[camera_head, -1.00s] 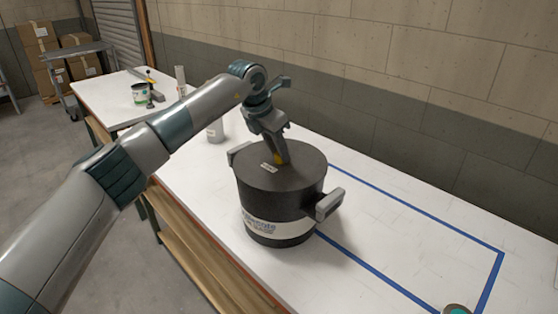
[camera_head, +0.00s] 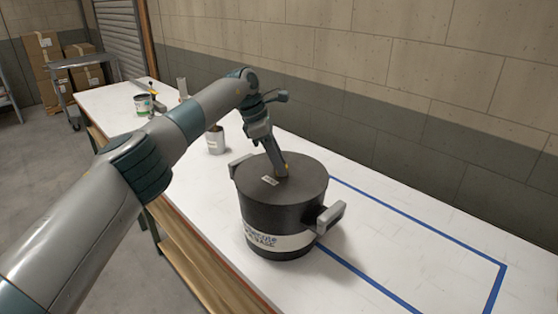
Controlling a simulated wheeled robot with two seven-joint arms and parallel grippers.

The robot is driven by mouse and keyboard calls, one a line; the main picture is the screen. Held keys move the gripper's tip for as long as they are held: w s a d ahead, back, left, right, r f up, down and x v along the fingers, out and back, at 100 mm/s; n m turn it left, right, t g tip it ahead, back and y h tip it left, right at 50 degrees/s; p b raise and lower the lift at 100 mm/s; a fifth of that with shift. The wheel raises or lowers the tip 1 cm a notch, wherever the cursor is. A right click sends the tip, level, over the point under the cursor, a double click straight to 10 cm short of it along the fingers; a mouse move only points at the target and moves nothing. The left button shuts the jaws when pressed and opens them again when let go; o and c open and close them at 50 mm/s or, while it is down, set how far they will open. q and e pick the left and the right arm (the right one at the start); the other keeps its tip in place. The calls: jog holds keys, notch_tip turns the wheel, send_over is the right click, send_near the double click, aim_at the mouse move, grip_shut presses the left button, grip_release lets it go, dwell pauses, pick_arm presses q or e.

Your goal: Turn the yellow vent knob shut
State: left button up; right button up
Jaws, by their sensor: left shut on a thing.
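A black round pot (camera_head: 283,208) with grey side handles and a white label stands upright on the white table (camera_head: 400,243). My left arm comes in from the left, and my left gripper (camera_head: 282,172) points down at the middle of the pot's lid, shut on the yellow vent knob. A small pale tag (camera_head: 270,181) lies on the lid to the left of the gripper. My right gripper is not in view.
A grey can (camera_head: 216,141) stands behind the pot to the left. A white and green can (camera_head: 143,105) is at the table's far end. Blue tape (camera_head: 420,214) marks a clear area right of the pot. Cardboard boxes (camera_head: 85,75) and a cart stand beyond.

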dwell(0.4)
pick_arm(q)
jog(key=o, duration=1)
jog(key=shift+o, duration=0.2)
jog(key=shift+r, duration=0.1)
jog(key=shift+a+r, duration=0.25)
jog(key=shift+r, duration=0.2)
jog(key=v, duration=1.6)
jog(key=shift+w+a+r, duration=0.1)
